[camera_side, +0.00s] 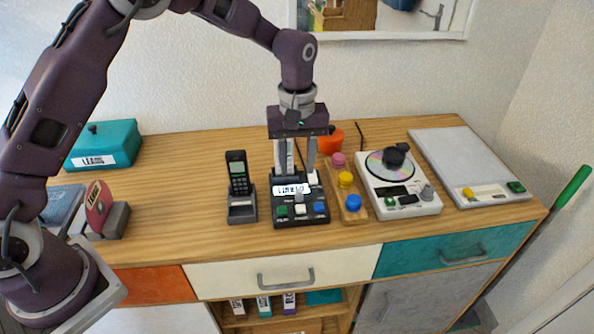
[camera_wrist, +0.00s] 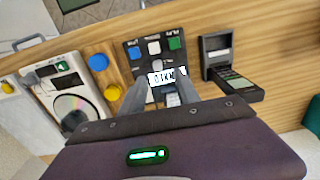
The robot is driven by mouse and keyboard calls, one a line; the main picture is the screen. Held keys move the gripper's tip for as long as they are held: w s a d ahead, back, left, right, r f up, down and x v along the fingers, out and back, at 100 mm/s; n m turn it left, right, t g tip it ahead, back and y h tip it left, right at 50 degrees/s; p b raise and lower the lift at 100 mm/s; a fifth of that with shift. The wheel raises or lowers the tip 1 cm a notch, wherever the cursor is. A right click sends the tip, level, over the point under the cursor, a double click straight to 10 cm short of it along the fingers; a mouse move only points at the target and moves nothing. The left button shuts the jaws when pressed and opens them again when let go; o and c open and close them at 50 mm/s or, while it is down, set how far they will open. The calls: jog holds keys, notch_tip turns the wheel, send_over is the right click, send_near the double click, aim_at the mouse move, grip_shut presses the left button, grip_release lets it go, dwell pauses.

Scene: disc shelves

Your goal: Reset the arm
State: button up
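My gripper (camera_side: 297,165) points straight down over the back part of a black answering-machine-like device (camera_side: 300,205). The device has a lit display and green, white and blue buttons at its front. In the wrist view the two fingers (camera_wrist: 160,95) are spread apart, with the device (camera_wrist: 155,50) seen between and beyond them. Nothing is clearly held between the fingers. In the side view the fingertips come close to the device, and I cannot tell whether they touch it.
A phone in a cradle (camera_side: 241,190) stands left of the device. Right of it are a wooden tray with coloured knobs (camera_side: 345,190), a disc player (camera_side: 397,180) and a white flat unit (camera_side: 470,165). A teal box (camera_side: 103,145) and a red disc on a stand (camera_side: 98,208) are at left.

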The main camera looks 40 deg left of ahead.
jog(key=s+a+r+m+t, duration=0.35)
jog(key=s+r, duration=0.85)
jog(key=r, duration=0.4)
jog(key=s+a+m+t, duration=0.2)
jog(key=s+m, duration=0.3)
jog(key=s, duration=1.3)
jog(key=shift+s+a+r, duration=0.2)
jog(key=shift+a+r, duration=0.2)
jog(key=shift+a, duration=0.25)
jog(key=shift+m, duration=0.25)
